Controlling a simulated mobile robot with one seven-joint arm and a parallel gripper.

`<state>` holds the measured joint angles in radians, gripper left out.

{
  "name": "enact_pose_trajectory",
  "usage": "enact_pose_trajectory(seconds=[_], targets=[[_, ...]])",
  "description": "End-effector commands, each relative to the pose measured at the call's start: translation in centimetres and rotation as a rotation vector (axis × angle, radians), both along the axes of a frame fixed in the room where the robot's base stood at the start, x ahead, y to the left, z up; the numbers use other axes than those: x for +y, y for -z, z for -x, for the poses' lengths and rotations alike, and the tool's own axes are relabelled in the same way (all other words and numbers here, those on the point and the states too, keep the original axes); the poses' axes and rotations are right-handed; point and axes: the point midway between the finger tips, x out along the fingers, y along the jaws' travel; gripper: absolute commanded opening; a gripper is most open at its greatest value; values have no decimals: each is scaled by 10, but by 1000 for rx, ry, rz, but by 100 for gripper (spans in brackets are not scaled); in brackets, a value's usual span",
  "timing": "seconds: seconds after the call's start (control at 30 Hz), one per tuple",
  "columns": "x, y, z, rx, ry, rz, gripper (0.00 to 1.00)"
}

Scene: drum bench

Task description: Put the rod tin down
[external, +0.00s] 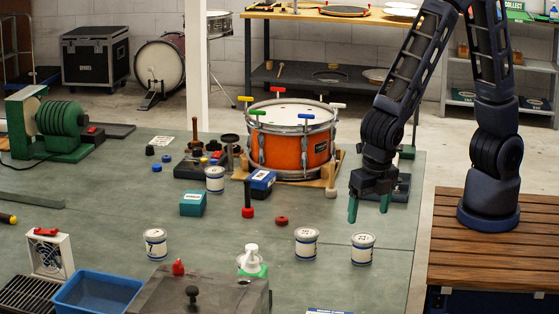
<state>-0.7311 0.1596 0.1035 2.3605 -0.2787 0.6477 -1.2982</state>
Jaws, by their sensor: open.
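Several white tins with dark blue bands stand upright on the green bench top: one tin (362,250) at the front right, one tin (306,244) left of it, one tin (155,245) at the front left, and one tin (215,180) further back. Their labels are too small to tell which is the rod tin. My gripper (368,208) points down with its green fingers apart and nothing between them. In the picture it is above the front-right tin; I cannot tell the exact gap.
An orange drum (290,145) stands on a wooden stand left of my gripper. A red ring (282,221), a red-based post (248,200) and a teal box (193,203) lie mid-bench. A blue tray (97,293) and a grey block (165,292) are in front.

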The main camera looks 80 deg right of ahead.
Motion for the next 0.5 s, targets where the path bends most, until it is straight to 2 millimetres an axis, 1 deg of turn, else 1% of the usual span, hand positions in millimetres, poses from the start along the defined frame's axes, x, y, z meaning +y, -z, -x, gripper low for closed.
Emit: enact_pose_trajectory(seconds=[0.1,0.33,0.43,0.5], targets=[[1,-7,1,1,1,-1,78],[-1,-11,1,-2,12,-2,78],[-11,-21,-4,-14,75,-16,78],[-25,-34,-10,-31,159,-33,78]])
